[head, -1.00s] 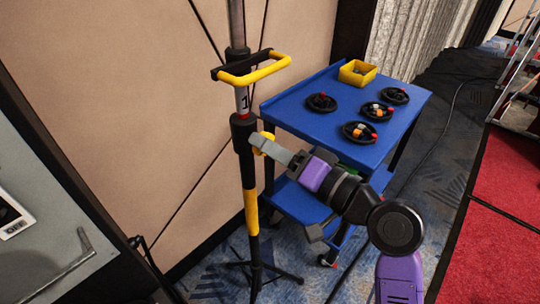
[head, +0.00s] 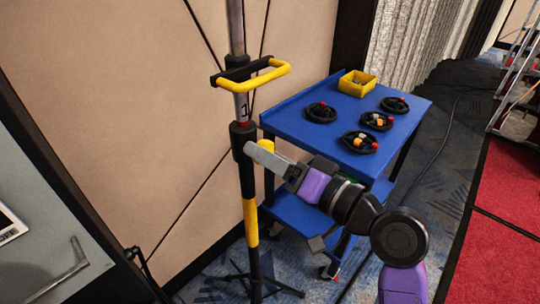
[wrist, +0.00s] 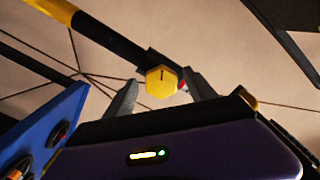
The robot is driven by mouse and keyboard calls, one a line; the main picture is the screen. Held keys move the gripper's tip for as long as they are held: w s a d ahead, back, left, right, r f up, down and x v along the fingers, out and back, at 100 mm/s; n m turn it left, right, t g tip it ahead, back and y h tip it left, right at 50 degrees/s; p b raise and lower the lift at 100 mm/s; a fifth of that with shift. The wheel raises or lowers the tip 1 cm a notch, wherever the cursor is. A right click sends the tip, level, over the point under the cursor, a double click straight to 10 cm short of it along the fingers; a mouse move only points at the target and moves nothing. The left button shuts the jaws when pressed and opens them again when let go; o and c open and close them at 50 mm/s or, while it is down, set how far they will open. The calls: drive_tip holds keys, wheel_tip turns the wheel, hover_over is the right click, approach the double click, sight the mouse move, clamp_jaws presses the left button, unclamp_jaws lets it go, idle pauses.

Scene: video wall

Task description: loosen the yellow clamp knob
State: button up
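The yellow clamp knob (head: 266,146) sits on the right side of the black collar (head: 241,141) of an upright stand pole. In the head view my finger partly covers it. In the wrist view the knob (wrist: 161,81) is faceted, with a dark line on its face. My gripper (head: 258,152) reaches in from the right at the collar. In the wrist view its two fingers (wrist: 160,84) stand apart, one on each side of the knob, with small gaps showing. The gripper is open. Whether the fingertips reach deep enough along the knob I cannot tell.
A yellow and black handle (head: 255,74) juts from the pole above the collar. A blue cart (head: 300,135) stands right behind my arm, with several black coiled items and a yellow bin (head: 357,83). The stand's tripod legs (head: 255,285) spread on the floor below.

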drive_tip(key=shift+r, duration=0.1)
drive_tip(key=v, duration=0.7)
drive_tip(key=shift+s+d, duration=0.25)
drive_tip(key=shift+d, duration=0.05)
idle(0.3)
drive_tip(key=w+d+r+m+t+h, duration=0.2)
drive_tip(key=w+d+m+t+h, duration=0.15)
drive_tip(key=d+t, duration=0.3)
drive_tip(key=s+d+f+m+t+h+p, duration=0.2)
drive_tip(key=s+d+f+h, duration=0.5)
drive_tip(key=s+d+h, duration=0.15)
drive_tip(key=s+d+f+n+g+h+p, duration=0.1)
drive_tip(key=s+f+n+g+p, duration=0.1)
drive_tip(key=s, duration=1.2)
drive_tip(key=s+d+f+n+g+h+p, duration=0.1)
drive_tip(key=s+f+n+g+p, duration=0.1)
drive_tip(key=s, duration=1.2)
drive_tip(key=shift+s+f+g+p, duration=0.4)
drive_tip(key=shift+f+p, duration=0.1)
drive_tip(key=shift+p, duration=0.35)
